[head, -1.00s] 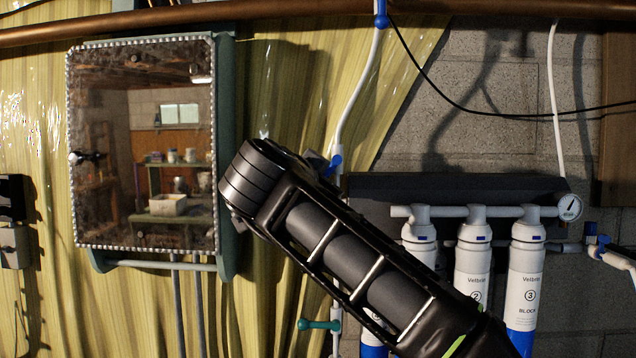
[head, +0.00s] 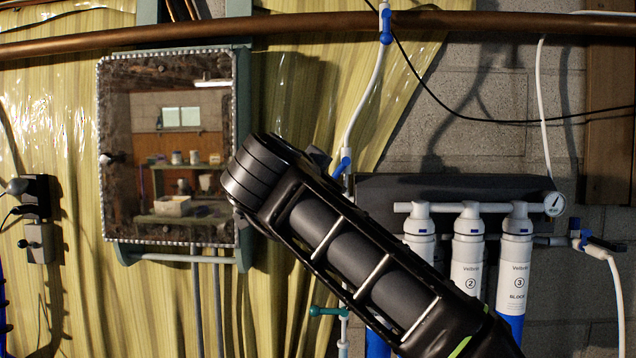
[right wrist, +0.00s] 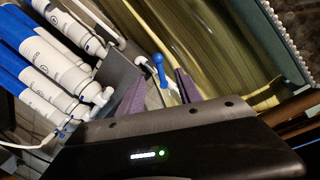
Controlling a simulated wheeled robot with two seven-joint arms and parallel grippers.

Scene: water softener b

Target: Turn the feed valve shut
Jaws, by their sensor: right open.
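A small valve with a blue lever (head: 343,167) sits on a white tube left of the filter housing. In the right wrist view a blue lever (right wrist: 159,68) shows beyond and between the purple fingertips; it looks like the same valve, but I cannot tell whether they touch it. My right gripper (right wrist: 160,88) is open. In the head view my right arm comes in from the lower right and its wrist hides most of the gripper. My left gripper is not in view.
Another blue valve (head: 386,26) is on the copper pipe (head: 300,24). A teal handle (head: 326,311) is below my arm. White filter cartridges (head: 466,262) hang under a dark housing (head: 460,192) with a gauge (head: 554,204). A mirrored cabinet (head: 170,150) is at left.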

